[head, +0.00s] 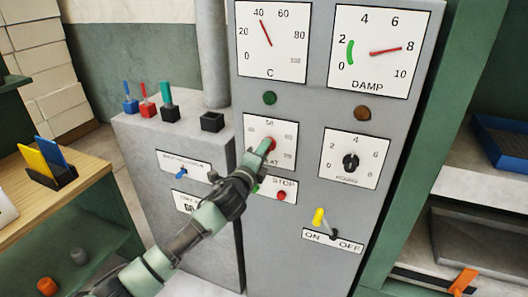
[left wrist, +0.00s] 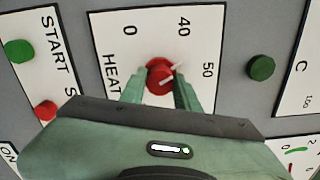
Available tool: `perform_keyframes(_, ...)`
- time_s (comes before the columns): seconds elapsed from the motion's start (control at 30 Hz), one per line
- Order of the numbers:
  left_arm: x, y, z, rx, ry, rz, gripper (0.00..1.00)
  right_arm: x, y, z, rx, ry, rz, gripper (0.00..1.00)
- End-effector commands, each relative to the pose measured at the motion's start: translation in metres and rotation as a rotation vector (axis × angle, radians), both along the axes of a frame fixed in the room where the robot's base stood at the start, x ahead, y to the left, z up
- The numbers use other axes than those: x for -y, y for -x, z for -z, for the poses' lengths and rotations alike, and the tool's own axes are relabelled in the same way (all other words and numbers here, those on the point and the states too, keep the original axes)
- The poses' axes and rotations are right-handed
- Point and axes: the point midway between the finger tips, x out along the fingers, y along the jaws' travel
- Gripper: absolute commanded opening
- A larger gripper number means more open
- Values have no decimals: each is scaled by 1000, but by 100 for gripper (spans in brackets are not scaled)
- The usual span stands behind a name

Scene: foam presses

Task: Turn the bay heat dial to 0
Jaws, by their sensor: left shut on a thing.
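The heat dial is a red knob (left wrist: 159,76) with a white pointer, on a white plate marked HEAT (left wrist: 110,70). In the left wrist view the plate shows 0, 40 and 50. The pointer aims between 40 and 50, nearer 50. My left gripper (left wrist: 158,88) is shut on the knob, one finger on each side. In the head view the red knob (head: 270,144) shows at the fingertips of my left gripper (head: 265,148), which hides part of the plate. The lower part of the scale is hidden in the left wrist view. My right gripper is not in view.
A red STOP button (head: 281,196) and a yellow ON/OFF lever (head: 319,216) sit below the dial. A second black dial (head: 350,161) is to the right. Gauges C (head: 272,42) and DAMP (head: 380,48) are above. A grey box (head: 150,150) with several coloured switches stands left.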

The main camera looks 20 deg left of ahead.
Motion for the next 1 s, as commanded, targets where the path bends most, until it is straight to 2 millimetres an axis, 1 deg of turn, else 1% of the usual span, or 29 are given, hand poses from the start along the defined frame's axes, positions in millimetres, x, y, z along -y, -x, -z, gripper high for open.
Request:
perform_keyframes(0.53, 0, 0, 1, -20, 524, -1, 0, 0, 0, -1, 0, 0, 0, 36)
perform_keyframes(1.0, 0, 0, 1, -35, 969, -1, 0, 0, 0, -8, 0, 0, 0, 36)
